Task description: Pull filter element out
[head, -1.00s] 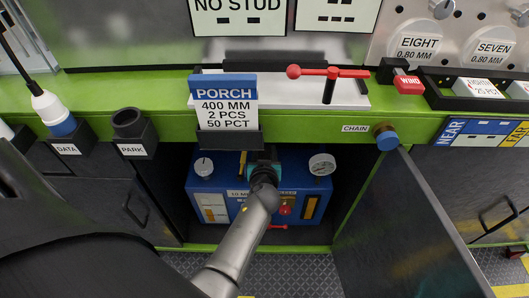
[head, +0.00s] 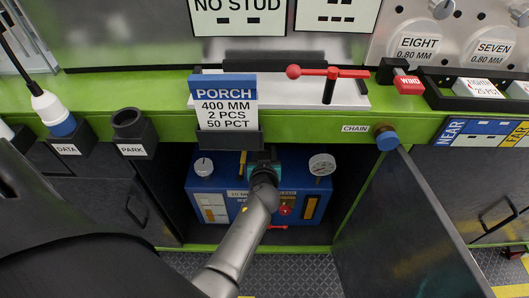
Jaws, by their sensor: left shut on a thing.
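A blue unit (head: 208,182) with gauges and labels stands inside the open cabinet below the green bench. My left arm reaches into the cabinet from below. My left gripper (head: 263,165) is at the top middle of the blue unit, seen from behind. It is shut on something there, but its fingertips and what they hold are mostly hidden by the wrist. I cannot make out the filter element as a separate shape. My right gripper is not in view.
The dark cabinet door (head: 405,225) stands open at the right. The green bench edge (head: 300,128) overhangs the unit, with the PORCH card (head: 227,103) hanging above it. A red-handled lever (head: 328,74) stands on the bench. A red tap (head: 286,210) is on the unit's front.

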